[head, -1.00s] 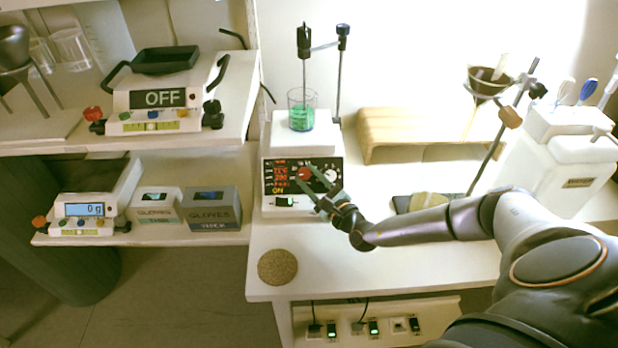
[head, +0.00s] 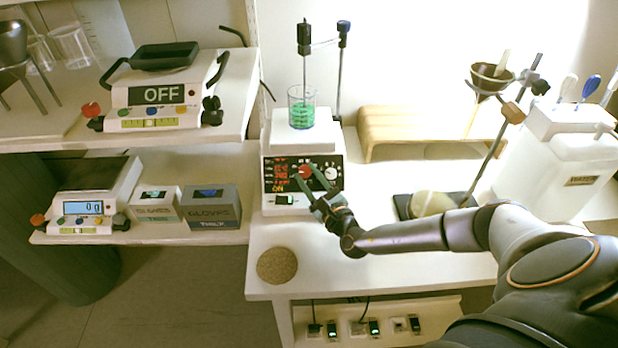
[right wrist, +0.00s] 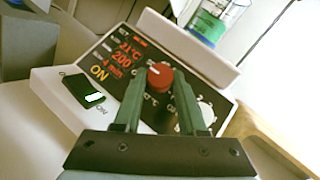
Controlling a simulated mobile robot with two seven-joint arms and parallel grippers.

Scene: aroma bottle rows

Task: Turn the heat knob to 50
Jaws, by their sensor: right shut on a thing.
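The hotplate stirrer (head: 267,190) stands on the bench with a black front panel. Its red heat knob (right wrist: 160,74) has a white mark and also shows in the head view (head: 305,171). My right gripper (right wrist: 159,84) reaches the panel from the front, its two green fingers on either side of the red knob, shut on it. The red display (right wrist: 123,52) shows about 21°C and 200, with a smaller line below and a yellow ON. A white knob (head: 331,173) sits right of the red one. My left gripper is out of view.
A beaker of green liquid (head: 301,112) stands on the hotplate under a stirrer rod. A wooden stand (head: 420,125) is behind to the right, with a funnel (head: 490,77) on a tilted stand. A cork mat (head: 277,266) lies at the bench's front left.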

